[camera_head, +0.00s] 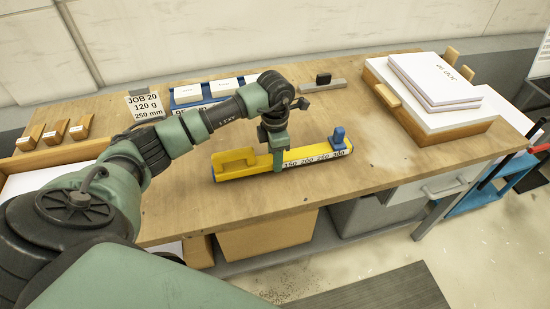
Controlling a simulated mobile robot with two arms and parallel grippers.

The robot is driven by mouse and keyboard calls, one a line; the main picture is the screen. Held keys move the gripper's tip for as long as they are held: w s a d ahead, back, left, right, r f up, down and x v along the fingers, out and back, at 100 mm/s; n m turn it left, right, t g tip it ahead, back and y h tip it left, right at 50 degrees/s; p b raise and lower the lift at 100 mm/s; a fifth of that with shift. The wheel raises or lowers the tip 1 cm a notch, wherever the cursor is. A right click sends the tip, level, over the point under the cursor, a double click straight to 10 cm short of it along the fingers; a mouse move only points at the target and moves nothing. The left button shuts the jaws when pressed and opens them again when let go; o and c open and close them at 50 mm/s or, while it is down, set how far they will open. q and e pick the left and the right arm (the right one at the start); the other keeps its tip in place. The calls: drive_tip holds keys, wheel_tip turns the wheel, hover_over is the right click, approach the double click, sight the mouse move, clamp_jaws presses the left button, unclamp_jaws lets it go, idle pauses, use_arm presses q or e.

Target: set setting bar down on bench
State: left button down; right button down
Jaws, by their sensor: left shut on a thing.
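My right gripper is not in view.
A wooden tray (470,129) with stacked paper stands at the back right. A blue rack (180,105) with white blocks and a JOB 20 card (146,106) are behind my arm. A grey bar with a black knob (323,85) lies at the back.

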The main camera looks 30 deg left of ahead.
use_arm(q)
drive_tip(key=shift+f, duration=0.7)
drive_tip(key=shift+f, duration=0.2)
drive_tip(key=c, duration=0.9)
unclamp_jaws()
drive_tip(key=shift+o, duration=0.2)
